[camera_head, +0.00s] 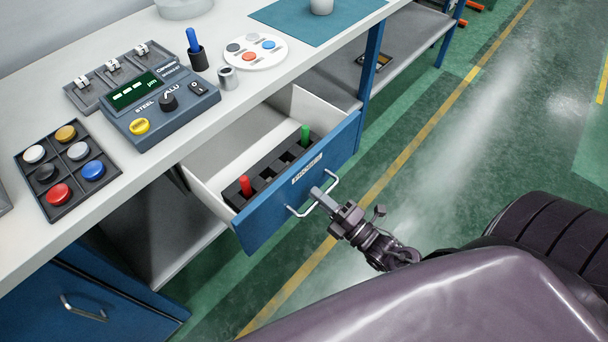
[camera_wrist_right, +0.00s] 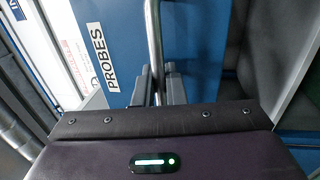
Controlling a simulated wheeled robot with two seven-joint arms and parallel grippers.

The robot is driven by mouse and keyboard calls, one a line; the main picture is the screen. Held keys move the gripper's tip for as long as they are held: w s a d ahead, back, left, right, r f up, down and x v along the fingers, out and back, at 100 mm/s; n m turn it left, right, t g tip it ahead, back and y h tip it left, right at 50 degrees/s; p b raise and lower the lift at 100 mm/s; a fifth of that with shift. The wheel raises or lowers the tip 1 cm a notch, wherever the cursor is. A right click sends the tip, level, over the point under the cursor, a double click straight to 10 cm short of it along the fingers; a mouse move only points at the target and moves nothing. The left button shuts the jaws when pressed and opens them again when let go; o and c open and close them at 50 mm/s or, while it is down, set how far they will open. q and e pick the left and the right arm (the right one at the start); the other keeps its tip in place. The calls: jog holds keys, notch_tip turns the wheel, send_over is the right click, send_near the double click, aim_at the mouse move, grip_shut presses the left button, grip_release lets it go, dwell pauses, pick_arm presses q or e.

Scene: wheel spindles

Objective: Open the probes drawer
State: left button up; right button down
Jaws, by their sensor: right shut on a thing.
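The probes drawer (camera_head: 338,146) has a blue front and stands pulled well out from under the bench. Its white inside shows a dark holder (camera_head: 264,177) with a red probe (camera_head: 246,185) and a green probe (camera_head: 305,135). The label PROBES (camera_wrist_right: 111,68) shows on the front in the right wrist view. My right gripper (camera_head: 328,202) is shut on the drawer's metal bar handle (camera_head: 300,213). In the right wrist view the handle (camera_wrist_right: 153,40) runs between the two fingers (camera_wrist_right: 158,86). My left gripper is not in view.
The bench top (camera_head: 225,120) carries a control box (camera_head: 160,107), a tray of coloured buttons (camera_head: 68,169) and a round white plate (camera_head: 256,52). Another blue drawer (camera_head: 75,300) with a handle is at lower left. The green floor (camera_head: 400,200) right of the drawer is clear.

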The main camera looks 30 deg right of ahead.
jog(key=shift+r+p+v, duration=0.2)
jog(key=shift+v, duration=0.7)
jog(key=shift+r+p+v, duration=0.15)
jog(key=shift+p+v, duration=0.05)
jog(key=shift+v, duration=0.75)
jog(key=shift+r+p+v, duration=0.2)
jog(key=shift+v, duration=0.7)
jog(key=shift+s, duration=0.1)
jog(key=c, duration=1.6)
grip_release()
jog(key=b+v, duration=0.1)
jog(key=v, duration=0.7)
